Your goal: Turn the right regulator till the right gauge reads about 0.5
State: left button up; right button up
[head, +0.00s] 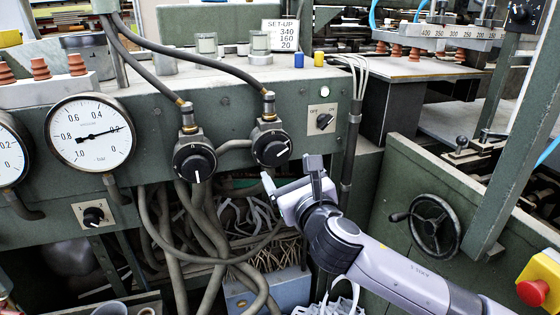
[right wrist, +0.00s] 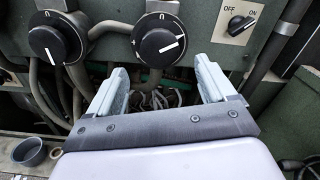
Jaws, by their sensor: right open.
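The right regulator (head: 270,143) is a black round knob with a white line, on the green panel. Its line points toward the upper right; it also shows in the right wrist view (right wrist: 158,42). The right gauge (head: 91,133) is a white dial at the left; its long needle end points right and slightly up. Its exact reading is hard to make out. My right gripper (head: 272,184) is open and empty just below the right regulator, apart from it. In the right wrist view its fingers (right wrist: 162,66) stand apart, with the knob beyond and between them. My left gripper is not in view.
The left regulator (head: 195,158) stands close left of the right one, its line pointing down. An on/off switch (head: 322,120) sits to the right. Hoses (head: 205,240) hang below. A handwheel (head: 433,225) and an emergency stop (head: 533,292) are at the right.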

aim_at(277, 156)
jog(key=shift+x, duration=2.95)
jog(key=c, duration=1.1)
